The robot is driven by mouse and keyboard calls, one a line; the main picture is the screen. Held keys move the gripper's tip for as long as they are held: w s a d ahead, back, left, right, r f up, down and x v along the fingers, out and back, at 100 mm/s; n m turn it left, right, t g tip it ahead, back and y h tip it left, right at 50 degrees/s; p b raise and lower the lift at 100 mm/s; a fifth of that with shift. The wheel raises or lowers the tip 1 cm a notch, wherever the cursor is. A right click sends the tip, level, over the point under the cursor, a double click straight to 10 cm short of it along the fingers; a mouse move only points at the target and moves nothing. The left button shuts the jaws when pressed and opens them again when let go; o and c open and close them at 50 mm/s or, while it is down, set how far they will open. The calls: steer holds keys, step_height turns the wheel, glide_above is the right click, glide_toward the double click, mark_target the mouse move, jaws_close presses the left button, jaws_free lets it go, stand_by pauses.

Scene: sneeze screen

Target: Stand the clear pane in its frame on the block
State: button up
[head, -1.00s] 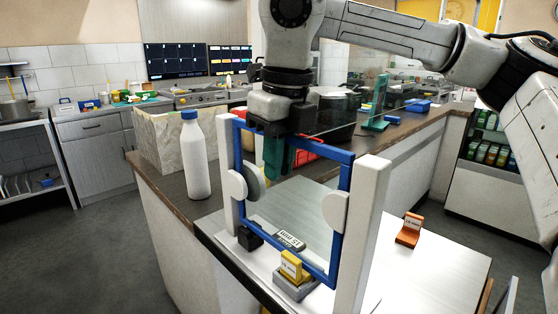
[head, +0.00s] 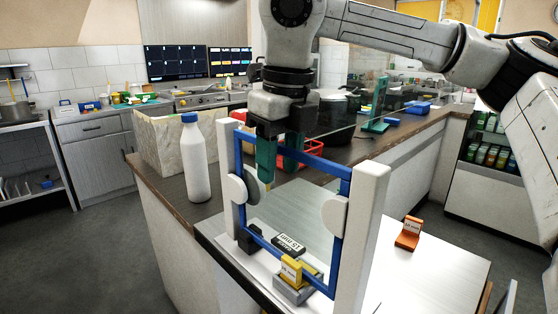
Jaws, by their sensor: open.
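The clear pane (head: 299,207) sits in a blue frame (head: 318,166) between two white posts (head: 361,240), with a round white disc on each side. The frame looks slightly tilted.
A white bottle (head: 195,160) stands left of the posts. A small black block (head: 249,241) and a dark label block (head: 288,244) lie near the frame's foot. A red basket (head: 313,149) is behind. An orange tag holder (head: 409,233) stands right, with bare white surface around it.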

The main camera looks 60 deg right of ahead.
steer(key=shift+s+a+r+p, duration=0.1)
steer(key=shift+s+r+p, duration=0.1)
steer(key=shift+r+p, duration=1.05)
steer(key=shift+s+r+p, duration=0.15)
steer(key=shift+r+p, duration=0.45)
steer(key=shift+r, duration=1.25)
